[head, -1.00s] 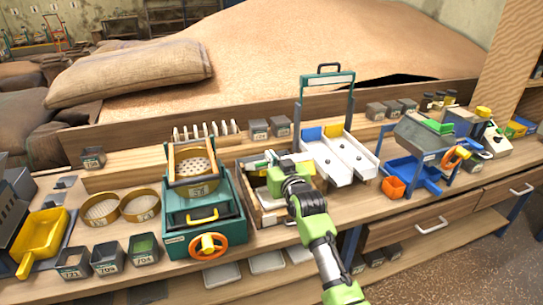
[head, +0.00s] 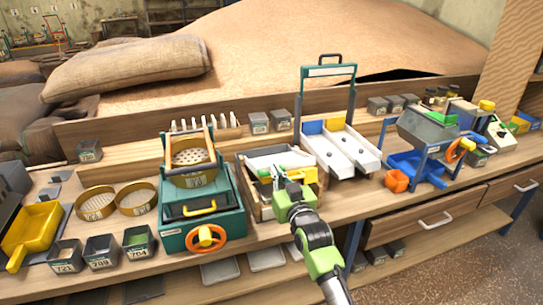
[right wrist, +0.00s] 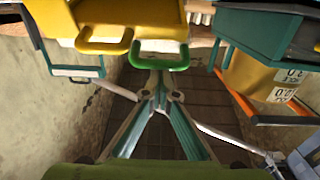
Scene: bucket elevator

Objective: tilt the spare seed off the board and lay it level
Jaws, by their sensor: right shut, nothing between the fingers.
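A pale flat board (head: 283,158) lies roughly level over the wooden box (head: 243,190) near the middle of the bench in the head view. Yellow and green parts are at its front edge. The green handle (right wrist: 160,60) and a yellow handle (right wrist: 105,42) show large in the right wrist view. My right gripper (head: 278,174) is shut and empty at the board's front edge, its fingertips (right wrist: 160,76) close to the green handle. I cannot tell whether they touch it. Seed on the board is too small to make out. My left gripper is not in view.
A teal machine with an orange wheel (head: 206,239) stands left of the box. A white two-lane chute (head: 342,150) under a teal frame stands right. Small dark cups (head: 102,249) and round sieves (head: 137,198) are at the left. A seed heap rises behind the bench.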

